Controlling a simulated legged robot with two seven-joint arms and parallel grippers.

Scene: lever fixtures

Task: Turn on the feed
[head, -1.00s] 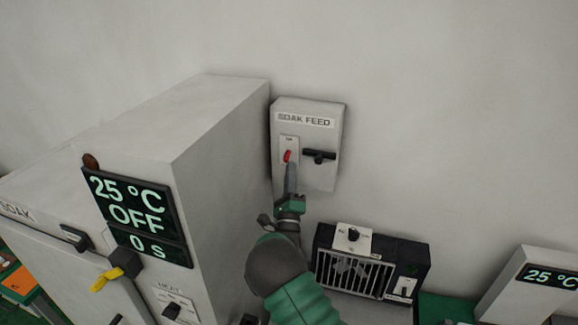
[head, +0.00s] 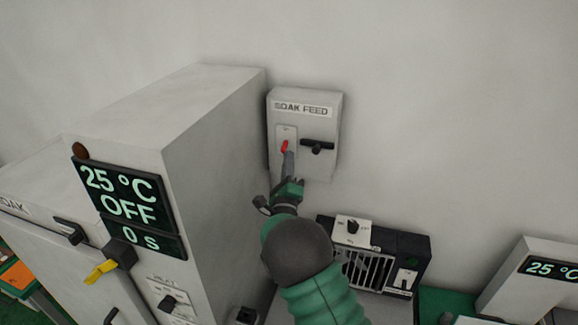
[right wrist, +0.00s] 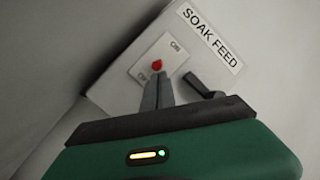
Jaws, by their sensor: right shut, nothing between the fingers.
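The SOAK FEED box (head: 305,165) is a pale box on the wall. It has a small white switch plate with a red lever (head: 284,146) and, to the right, a black handle (head: 318,147) lying roughly level. My right gripper (head: 288,155) is shut and empty, its fingertips just below the red lever. The right wrist view shows the fingertips (right wrist: 158,82) right at the red lever (right wrist: 157,65); I cannot tell whether they touch. The fingers hide the lower part of the switch plate (right wrist: 172,50). My left gripper is not in view.
A large pale soak cabinet (head: 215,150), its display (head: 125,208) reading 25 °C, OFF, 0 s, stands close to the left of my right arm. A black grilled unit (head: 370,262) sits below right. The wall above and right of the box is clear.

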